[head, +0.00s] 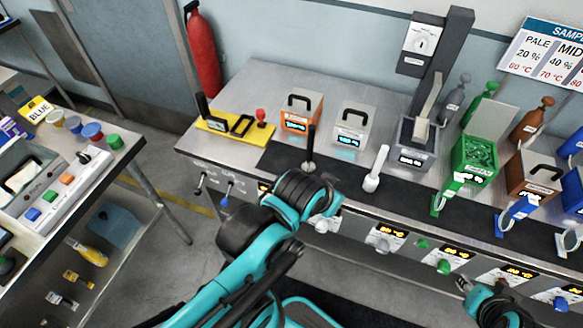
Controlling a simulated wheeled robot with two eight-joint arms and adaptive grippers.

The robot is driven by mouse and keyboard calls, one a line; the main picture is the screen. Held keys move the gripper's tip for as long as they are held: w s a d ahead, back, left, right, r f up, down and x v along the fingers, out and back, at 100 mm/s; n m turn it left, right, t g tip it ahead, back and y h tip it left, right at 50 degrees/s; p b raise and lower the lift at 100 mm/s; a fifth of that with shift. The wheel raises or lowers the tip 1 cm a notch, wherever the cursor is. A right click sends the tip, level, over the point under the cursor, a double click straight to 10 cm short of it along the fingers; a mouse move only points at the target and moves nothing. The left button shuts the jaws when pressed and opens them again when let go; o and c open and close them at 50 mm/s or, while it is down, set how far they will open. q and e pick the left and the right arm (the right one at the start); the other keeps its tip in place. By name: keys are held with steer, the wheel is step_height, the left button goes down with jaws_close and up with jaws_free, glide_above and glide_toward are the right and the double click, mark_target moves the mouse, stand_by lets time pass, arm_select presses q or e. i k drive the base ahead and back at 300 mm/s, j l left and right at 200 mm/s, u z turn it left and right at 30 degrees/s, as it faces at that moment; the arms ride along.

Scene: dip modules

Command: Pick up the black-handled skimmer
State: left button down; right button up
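A black-handled tool that looks like the skimmer (310,148) stands upright on the dark strip of the bench, with a small pale round piece at its lower end. My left arm reaches in from the bottom, and its dark and teal end, with the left gripper (322,200), is just in front of and below the tool. The fingers cannot be made out, and I cannot tell whether they touch the tool. Part of my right arm's end, at the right gripper (482,298), shows at the bottom right, well away from the tool; its fingers are unclear.
A white-handled tool (376,170) stands to the right. Behind are a yellow tray (218,124), an orange-fronted box (300,110) and a white box (352,123). A green basket (474,158) and a brown box (533,180) stand farther right. A side bench (120,150) is at left.

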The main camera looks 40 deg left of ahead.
mark_target(308, 166)
steer(key=k+l+u, duration=0.1)
steer(key=u, duration=1.35)
steer(key=i+l, duration=0.25)
steer(key=i+l+u, duration=0.15)
steer(key=l, duration=0.2)
steer(key=i, duration=0.05)
